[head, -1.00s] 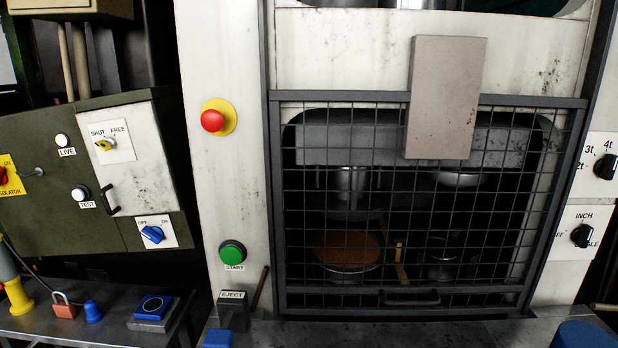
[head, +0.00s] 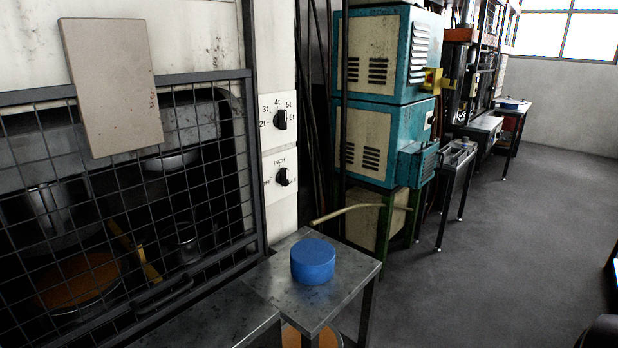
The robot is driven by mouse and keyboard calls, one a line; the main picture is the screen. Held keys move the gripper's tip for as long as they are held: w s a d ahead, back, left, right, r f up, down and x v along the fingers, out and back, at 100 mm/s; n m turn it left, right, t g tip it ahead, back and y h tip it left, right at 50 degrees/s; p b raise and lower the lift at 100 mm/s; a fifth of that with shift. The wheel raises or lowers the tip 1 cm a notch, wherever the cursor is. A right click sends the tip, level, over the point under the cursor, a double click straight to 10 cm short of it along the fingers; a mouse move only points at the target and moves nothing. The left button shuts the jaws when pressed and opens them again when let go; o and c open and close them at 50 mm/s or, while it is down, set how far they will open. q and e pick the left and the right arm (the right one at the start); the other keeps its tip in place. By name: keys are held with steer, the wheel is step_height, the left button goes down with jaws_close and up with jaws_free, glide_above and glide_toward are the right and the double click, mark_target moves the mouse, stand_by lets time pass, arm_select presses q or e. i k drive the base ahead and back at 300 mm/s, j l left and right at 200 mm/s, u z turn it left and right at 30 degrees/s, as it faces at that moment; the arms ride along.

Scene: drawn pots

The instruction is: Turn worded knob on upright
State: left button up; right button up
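The worded knob (head: 283,177) is a small black knob on a white plate low on the pale press upright (head: 271,45). The word INCH reads above it, and small words sit at its left and right, too small or covered to read fully. I cannot tell for sure which word it points at. Above it on the same upright is a second black knob (head: 280,119), marked with numbers from 2t to 6t. Neither of my grippers is in view, and nothing touches either knob.
A mesh guard (head: 190,170) with a beige panel (head: 112,85) covers the press opening at left. A blue round block (head: 313,261) sits on a metal side table (head: 352,268) below the knobs. A teal cabinet (head: 377,120) stands right. Grey floor (head: 500,245) is open at right.

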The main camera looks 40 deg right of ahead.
mark_target(282, 176)
steer(key=z, duration=1.15)
